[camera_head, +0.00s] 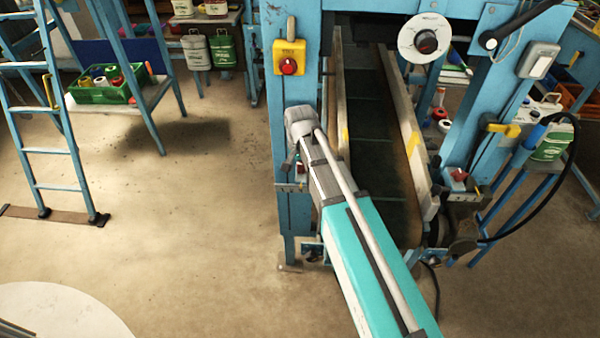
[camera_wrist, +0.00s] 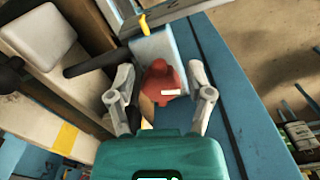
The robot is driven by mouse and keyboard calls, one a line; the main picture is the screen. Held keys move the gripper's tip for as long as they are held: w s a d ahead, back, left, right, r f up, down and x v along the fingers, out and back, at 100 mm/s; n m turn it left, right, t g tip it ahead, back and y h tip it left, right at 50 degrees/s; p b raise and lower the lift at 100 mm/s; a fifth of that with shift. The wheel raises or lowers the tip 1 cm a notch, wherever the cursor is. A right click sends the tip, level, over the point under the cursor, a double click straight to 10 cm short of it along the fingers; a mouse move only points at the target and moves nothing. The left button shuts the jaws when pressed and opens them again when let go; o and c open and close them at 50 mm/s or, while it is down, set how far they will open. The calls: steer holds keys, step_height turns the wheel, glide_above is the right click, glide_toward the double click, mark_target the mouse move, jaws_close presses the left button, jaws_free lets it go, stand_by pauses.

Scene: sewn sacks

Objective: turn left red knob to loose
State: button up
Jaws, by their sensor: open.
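In the wrist view a red knob (camera_wrist: 160,76) with a small white mark sits on a pale grey-blue block on the blue frame. My gripper (camera_wrist: 160,70) is open, with one grey finger on each side of the knob. Gaps show between the fingers and the knob; I cannot tell how deep the fingers reach. In the head view my arm lies across the machine's left side and hides most of this area. A second red knob (camera_head: 459,175) shows on the right side of the conveyor.
The blue machine frame (camera_head: 279,150) stands beside the dark conveyor belt (camera_head: 370,130). A yellow box with a red button (camera_head: 289,66) is on the left post, and a white dial (camera_head: 424,38) hangs above. A black hose (camera_head: 572,170) loops at right.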

steer(key=shift+f, duration=0.25)
steer(key=shift+c, duration=0.3)
jaws_close()
